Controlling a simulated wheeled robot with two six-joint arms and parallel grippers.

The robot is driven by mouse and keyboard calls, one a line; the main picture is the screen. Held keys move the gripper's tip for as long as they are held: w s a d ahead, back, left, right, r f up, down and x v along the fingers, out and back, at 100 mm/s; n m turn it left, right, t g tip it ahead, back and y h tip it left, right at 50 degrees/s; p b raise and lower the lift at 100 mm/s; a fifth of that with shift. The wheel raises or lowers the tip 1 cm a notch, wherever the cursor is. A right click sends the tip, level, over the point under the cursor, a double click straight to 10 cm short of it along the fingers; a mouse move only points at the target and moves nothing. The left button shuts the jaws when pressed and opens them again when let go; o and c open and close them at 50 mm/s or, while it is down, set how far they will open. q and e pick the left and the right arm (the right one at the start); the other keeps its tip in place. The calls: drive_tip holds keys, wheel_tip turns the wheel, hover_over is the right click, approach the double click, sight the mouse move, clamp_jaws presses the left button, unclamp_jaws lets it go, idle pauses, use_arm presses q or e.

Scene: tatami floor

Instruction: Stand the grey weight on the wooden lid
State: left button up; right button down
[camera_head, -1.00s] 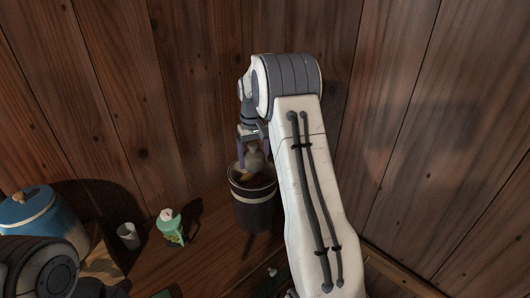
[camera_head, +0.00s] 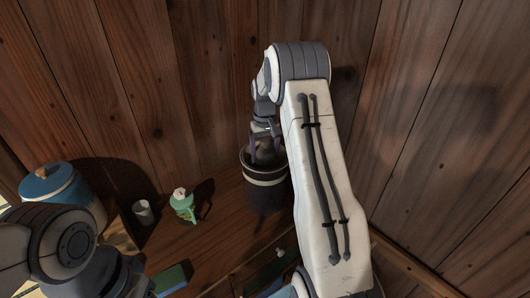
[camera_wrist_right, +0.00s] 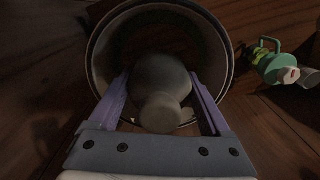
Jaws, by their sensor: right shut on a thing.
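My right gripper (camera_wrist_right: 160,100) is shut on the grey weight (camera_wrist_right: 162,88), a rounded body with a narrower knob. The weight also shows in the head view (camera_head: 266,153), between the fingers at the mouth of a dark crock (camera_head: 264,196) with a pale band. In the wrist view the crock's rim (camera_wrist_right: 98,55) circles the weight. I cannot tell whether the weight touches anything below it. I cannot make out the wooden lid now; the crock's inside is dark and partly hidden by the weight. My left arm shows at lower left, but its gripper is out of view.
The crock stands on a wooden surface near the plank walls. A green and blue box (camera_head: 171,280) lies in front.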

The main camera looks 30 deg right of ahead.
unclamp_jaws()
